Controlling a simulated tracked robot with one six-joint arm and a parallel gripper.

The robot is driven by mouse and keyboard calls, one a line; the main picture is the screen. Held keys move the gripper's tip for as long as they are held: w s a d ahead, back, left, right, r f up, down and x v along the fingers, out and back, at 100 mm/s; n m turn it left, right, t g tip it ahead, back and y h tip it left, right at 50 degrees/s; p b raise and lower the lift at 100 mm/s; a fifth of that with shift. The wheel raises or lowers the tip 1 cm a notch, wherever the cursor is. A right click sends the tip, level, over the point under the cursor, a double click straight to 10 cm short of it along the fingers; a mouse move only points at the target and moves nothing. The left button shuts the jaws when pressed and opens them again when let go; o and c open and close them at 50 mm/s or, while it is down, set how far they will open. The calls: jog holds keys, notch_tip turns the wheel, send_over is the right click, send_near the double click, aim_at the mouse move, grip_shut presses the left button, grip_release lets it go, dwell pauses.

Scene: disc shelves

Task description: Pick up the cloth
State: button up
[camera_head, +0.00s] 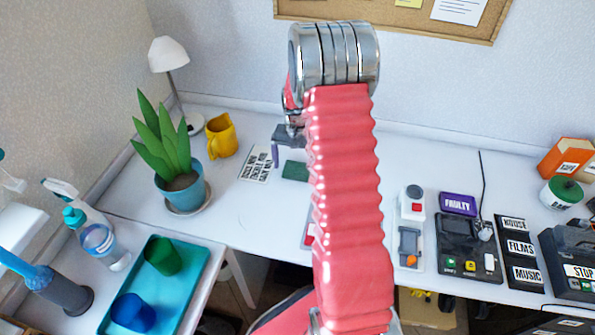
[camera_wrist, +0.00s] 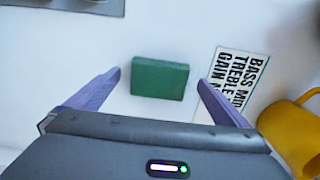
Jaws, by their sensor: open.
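A dark green, flat rectangular block, which looks like the folded cloth (camera_wrist: 160,79), lies on the white desk. It also shows in the head view (camera_head: 295,170), left of my red arm. My gripper (camera_wrist: 158,82) is open, with its purple fingers apart. In the wrist view the cloth appears between the two fingertips, with a gap on each side. In the head view my gripper (camera_head: 278,155) is up and left of the cloth, partly hidden by my arm. How high it is above the desk is hard to tell.
A printed label card (camera_wrist: 238,82) lies right of the cloth in the wrist view, with a yellow mug (camera_wrist: 290,135) beyond it. A potted plant (camera_head: 184,190) stands to the left in the head view. Devices such as a faulty-labelled player (camera_head: 468,250) fill the right.

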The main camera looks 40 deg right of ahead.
aim_at(297, 169)
jog(key=shift+f, duration=0.9)
jog(key=shift+c, duration=0.4)
jog(key=c, duration=1.1)
jog(key=shift+r, duration=0.1)
jog(key=shift+c, duration=0.2)
notch_tip(297, 169, up, 10)
